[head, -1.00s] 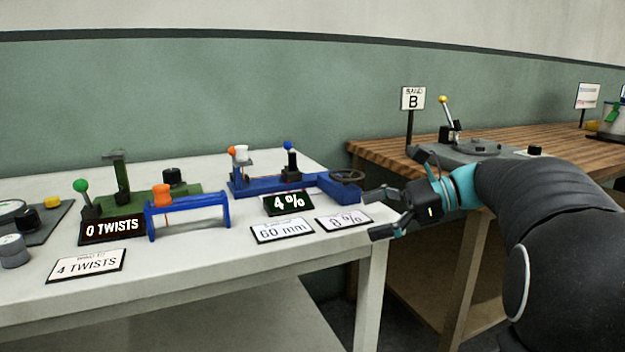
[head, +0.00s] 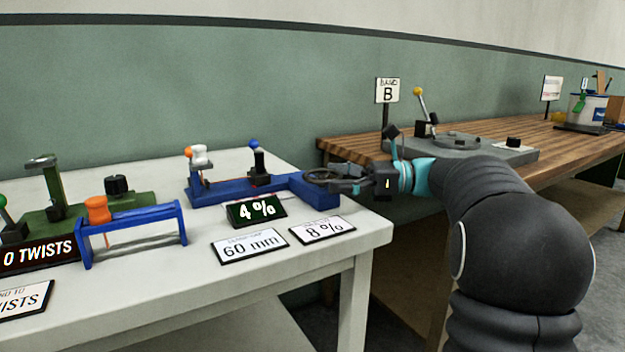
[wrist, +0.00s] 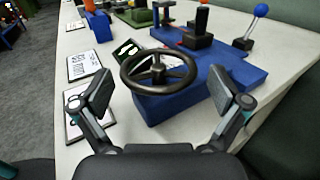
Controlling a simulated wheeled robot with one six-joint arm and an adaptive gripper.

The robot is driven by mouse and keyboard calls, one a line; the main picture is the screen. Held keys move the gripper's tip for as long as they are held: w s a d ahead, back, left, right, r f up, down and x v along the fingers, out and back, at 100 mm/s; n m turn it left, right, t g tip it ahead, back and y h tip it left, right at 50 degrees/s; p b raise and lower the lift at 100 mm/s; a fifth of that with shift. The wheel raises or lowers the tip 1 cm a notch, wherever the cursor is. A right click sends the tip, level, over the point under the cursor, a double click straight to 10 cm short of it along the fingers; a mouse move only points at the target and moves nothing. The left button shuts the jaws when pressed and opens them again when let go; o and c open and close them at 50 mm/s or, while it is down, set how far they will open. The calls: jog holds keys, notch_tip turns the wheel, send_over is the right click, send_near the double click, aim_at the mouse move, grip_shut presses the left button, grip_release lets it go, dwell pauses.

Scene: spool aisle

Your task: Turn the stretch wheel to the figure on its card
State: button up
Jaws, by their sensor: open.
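The stretch wheel is a dark spoked handwheel (wrist: 158,69) on the end of a blue fixture (wrist: 200,95). In the head view the wheel (head: 322,176) is at the fixture's right end, partly hidden by my gripper. My gripper (head: 345,184) is open. In the wrist view its two fingers (wrist: 163,97) stand on either side of the wheel's near side, apart from the rim as far as I can tell. The fixture's display (head: 257,210) reads 4 %. A white card (head: 322,230) in front reads 8 %.
Another card (head: 249,246) reads 60 mm. A green twisting fixture (head: 100,212) and a blue stand with an orange knob (head: 135,228) are to the left. A wooden bench (head: 350,147) with a band B sign (head: 387,91) is behind my arm.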

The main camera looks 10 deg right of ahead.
aim_at(310, 173)
jog(key=shift+x, duration=2.45)
jog(key=c, duration=1)
jog(key=shift+d, duration=0.2)
jog(key=shift+r, duration=0.1)
